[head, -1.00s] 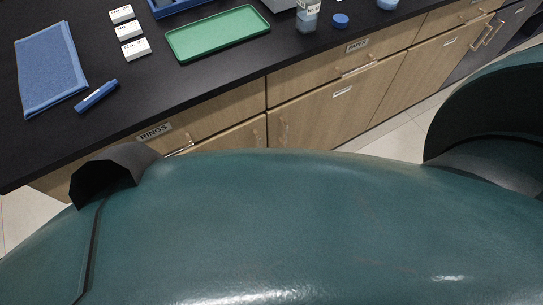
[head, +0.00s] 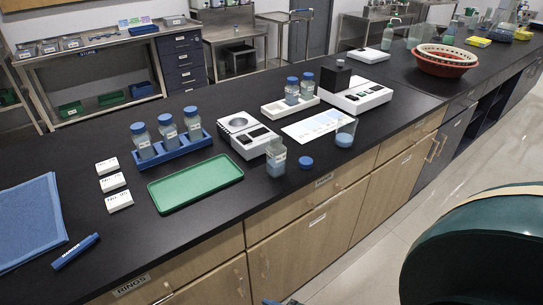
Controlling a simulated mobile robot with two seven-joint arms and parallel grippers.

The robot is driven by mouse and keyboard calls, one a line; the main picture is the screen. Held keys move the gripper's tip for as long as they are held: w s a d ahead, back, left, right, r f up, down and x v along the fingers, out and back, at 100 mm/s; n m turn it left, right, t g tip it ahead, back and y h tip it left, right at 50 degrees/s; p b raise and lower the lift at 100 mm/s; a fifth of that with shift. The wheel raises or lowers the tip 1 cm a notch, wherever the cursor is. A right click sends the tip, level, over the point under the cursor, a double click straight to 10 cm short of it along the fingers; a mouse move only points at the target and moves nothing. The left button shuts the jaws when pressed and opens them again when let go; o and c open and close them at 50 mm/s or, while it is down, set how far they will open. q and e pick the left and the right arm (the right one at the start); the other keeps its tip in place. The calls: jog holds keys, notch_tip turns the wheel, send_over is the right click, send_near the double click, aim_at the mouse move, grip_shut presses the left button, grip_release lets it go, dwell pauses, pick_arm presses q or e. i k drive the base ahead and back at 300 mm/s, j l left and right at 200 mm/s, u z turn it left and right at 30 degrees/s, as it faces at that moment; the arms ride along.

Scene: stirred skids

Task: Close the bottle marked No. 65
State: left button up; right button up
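An uncapped square bottle (head: 276,158) with a white label stands upright near the front edge of the black bench in the head view; its number is too small to read. A blue screw cap (head: 305,162) lies on the bench just right of it, apart from the bottle. Several blue-capped bottles also stand there: some in a blue rack (head: 175,150) at the left, others on a white tray (head: 273,108) behind. Neither gripper is in view; only teal parts of my own body show at the lower right and bottom edge.
A green tray (head: 195,183), a white device (head: 242,133), white boxes (head: 114,183), a blue marker (head: 75,251) and a blue cloth (head: 30,222) share the bench. Drawers line the bench front.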

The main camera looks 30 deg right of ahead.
aim_at(276, 152)
jog(key=z, duration=1.3)
